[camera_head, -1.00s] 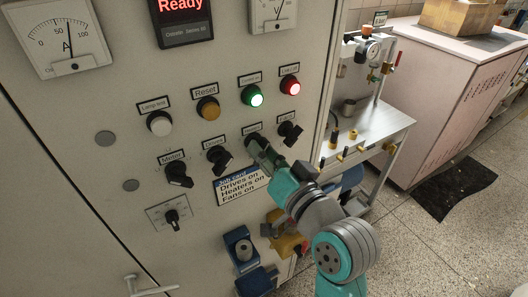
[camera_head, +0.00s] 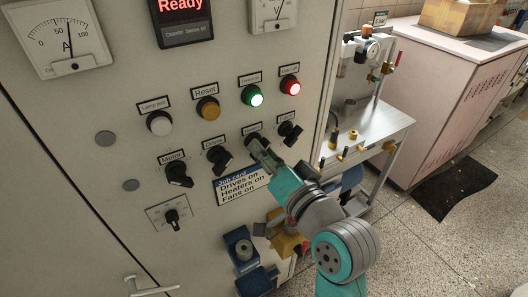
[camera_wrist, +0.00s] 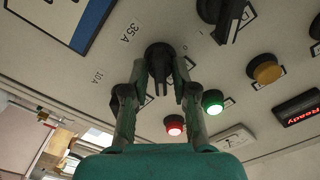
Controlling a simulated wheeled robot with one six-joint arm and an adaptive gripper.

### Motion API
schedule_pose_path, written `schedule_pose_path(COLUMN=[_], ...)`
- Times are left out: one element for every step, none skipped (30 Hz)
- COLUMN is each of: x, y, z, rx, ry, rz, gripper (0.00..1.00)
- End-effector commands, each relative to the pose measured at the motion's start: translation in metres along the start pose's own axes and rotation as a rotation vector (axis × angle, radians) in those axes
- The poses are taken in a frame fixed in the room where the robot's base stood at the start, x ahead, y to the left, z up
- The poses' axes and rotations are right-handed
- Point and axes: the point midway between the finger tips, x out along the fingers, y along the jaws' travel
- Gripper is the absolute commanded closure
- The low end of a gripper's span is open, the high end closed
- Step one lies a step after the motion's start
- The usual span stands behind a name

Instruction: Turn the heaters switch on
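The heaters switch (camera_head: 254,139) is a black rotary knob on the grey panel, third in its row, below the lit green lamp. It is partly hidden by my gripper (camera_head: 261,150). In the wrist view, the black knob (camera_wrist: 159,62) sits between my gripper's fingertips (camera_wrist: 160,72), its dark handle pointing toward the bottom of the picture. The fingers are spread on either side of it with narrow gaps. I cannot tell whether either finger touches. The "35 A" and "10 A" marks show beside it.
The fans knob (camera_head: 289,132) is close on the right, the drives knob (camera_head: 217,156) on the left. The green lamp (camera_head: 252,96) and red lamp (camera_head: 290,86) are lit above. A job card (camera_head: 240,188) is below the row. A metal table (camera_head: 375,125) stands to the right.

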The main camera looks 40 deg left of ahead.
Motion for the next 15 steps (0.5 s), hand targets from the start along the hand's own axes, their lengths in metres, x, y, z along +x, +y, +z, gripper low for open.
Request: schedule_pose_path(x=[0.000,0.000,0.000,0.000,0.000,0.000,0.000,0.000,0.000,-0.001,-0.002,-0.004,-0.007,-0.010,-0.015], y=[0.001,0.001,0.001,0.001,0.001,0.000,0.000,0.000,0.000,0.000,0.000,0.000,0.001,0.001,0.001], z=[0.000,0.000,0.000,0.000,0.000,0.000,0.000,0.000,0.000,0.000,0.000,0.000,-0.001,0.000,0.000], rx=[0.001,0.000,0.000,0.000,0.000,0.000,0.000,0.000,0.000,0.000,0.000,-0.001,-0.001,0.000,0.000], ry=[-0.001,-0.001,0.000,0.000,0.000,0.000,0.000,0.000,0.000,0.001,0.001,0.001,0.002,0.001,0.001], rz=[0.002,0.002,0.001,0.001,0.001,0.001,0.001,0.001,0.000,0.000,0.000,0.001,0.001,0.001,0.002], gripper=[0.62,0.62,0.62,0.62,0.62,0.62,0.62,0.62,0.62,0.62,0.62,0.62,0.62,0.62,0.62])
